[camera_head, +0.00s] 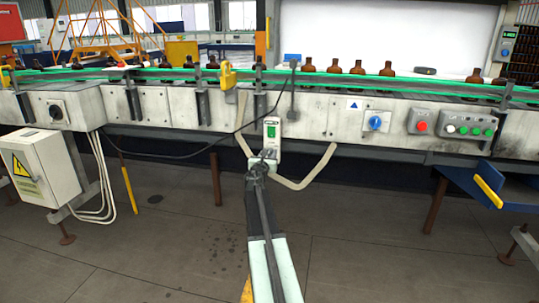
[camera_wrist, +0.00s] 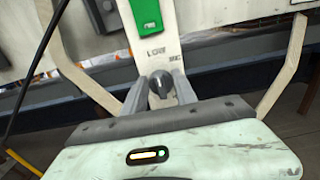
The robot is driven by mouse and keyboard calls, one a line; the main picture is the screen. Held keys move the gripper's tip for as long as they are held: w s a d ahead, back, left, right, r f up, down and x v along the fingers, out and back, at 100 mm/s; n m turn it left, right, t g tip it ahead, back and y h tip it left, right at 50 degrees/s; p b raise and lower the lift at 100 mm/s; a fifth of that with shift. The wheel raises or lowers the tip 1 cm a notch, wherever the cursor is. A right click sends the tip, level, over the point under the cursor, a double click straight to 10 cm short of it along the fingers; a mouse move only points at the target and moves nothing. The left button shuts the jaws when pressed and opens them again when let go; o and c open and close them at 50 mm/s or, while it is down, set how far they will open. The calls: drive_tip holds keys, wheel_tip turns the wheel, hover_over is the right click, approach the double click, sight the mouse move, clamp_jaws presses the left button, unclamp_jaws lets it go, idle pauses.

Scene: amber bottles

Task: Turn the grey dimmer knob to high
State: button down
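The grey dimmer knob (camera_wrist: 159,85) sits low on a pale panel (camera_wrist: 165,54), under a green part and the printed word LOW. A second word to its right is partly hidden and starts with HI. My gripper (camera_wrist: 161,88) reaches up at the knob, with one finger on each side of it. The fingers look open with the knob between them; I see no firm closing on it. In the head view my gripper (camera_head: 264,157) is at the lower end of the pale panel (camera_head: 271,133) and hides the knob. The pointing direction of the knob is unclear.
Pale bent rails (camera_head: 315,171) flank the panel. Above it runs a conveyor with brown bottles (camera_head: 357,67). A blue rotary switch (camera_head: 375,122), a red button (camera_head: 422,126) and a black rotary switch (camera_head: 56,112) are on the conveyor front. The floor below is open.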

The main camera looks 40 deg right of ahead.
drive_tip(key=shift+w+d, duration=0.1)
drive_tip(key=shift+d, duration=0.05)
drive_tip(key=shift+a, duration=0.2)
drive_tip(key=shift+m, duration=0.3)
drive_tip(key=m, duration=1.1)
drive_tip(key=shift+s+f+m, duration=0.2)
drive_tip(key=shift+m, duration=0.1)
drive_tip(key=m, duration=0.6)
drive_tip(key=shift+f+b, duration=0.15)
drive_tip(key=shift+b, duration=0.2)
drive_tip(key=m, duration=0.5)
drive_tip(key=shift+f+m, duration=0.15)
drive_tip(key=shift+m, duration=0.15)
